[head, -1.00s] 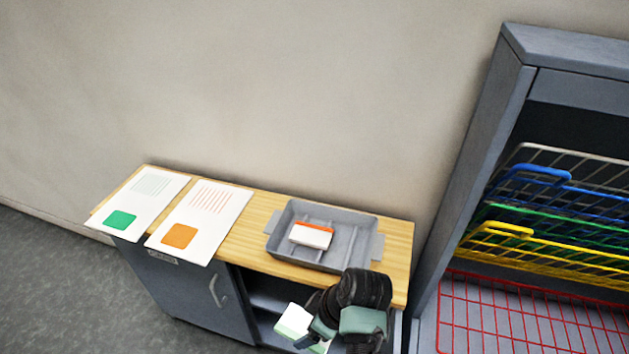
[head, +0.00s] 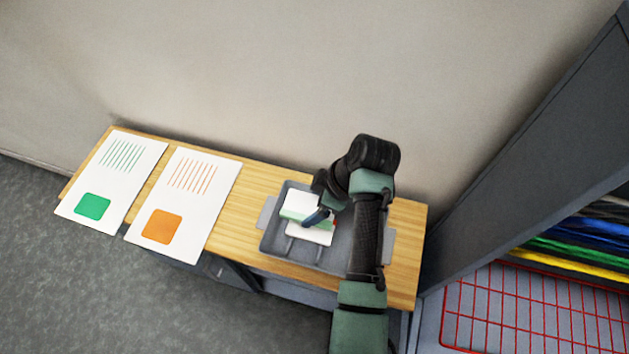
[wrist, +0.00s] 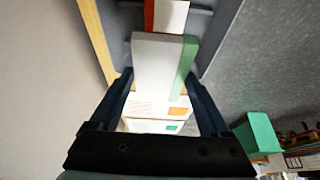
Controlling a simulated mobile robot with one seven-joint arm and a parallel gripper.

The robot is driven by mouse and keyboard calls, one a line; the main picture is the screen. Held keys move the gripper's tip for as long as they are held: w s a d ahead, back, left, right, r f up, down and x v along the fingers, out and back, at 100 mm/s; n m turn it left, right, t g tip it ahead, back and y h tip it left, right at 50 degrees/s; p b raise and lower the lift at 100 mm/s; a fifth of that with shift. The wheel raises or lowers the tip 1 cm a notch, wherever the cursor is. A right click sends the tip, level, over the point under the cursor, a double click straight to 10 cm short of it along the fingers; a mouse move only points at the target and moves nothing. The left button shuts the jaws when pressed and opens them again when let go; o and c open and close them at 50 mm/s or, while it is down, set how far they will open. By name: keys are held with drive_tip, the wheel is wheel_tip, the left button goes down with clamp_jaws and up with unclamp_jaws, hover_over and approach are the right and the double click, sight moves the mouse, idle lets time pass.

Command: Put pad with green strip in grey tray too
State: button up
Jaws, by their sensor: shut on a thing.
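The white pad with the green strip (head: 304,203) is held in my gripper (head: 317,212), over the left part of the grey tray (head: 269,236). In the wrist view this pad (wrist: 157,62) extends out from between the two fingers of my gripper (wrist: 160,82). I cannot tell how high the held pad is above the tray.
The tray stands on a wooden-topped cabinet (head: 232,225) against the wall. Two sheets lie left of it, one with a green square (head: 124,169) and one with an orange square (head: 200,213).

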drive_tip(key=shift+s+f+b, duration=0.25)
drive_tip(key=shift+f+b, duration=0.25)
drive_tip(key=shift+b, duration=0.05)
wheel_tip(320, 180, down, 7)
drive_tip(key=b, duration=0.5)
drive_tip(key=shift+w+r+b, duration=0.1)
drive_tip(key=shift+b, duration=0.25)
drive_tip(key=o, duration=1.2)
drive_tip(key=shift+o, duration=0.2)
drive_tip(key=v, duration=1.3)
drive_tip(key=shift+p, duration=0.45)
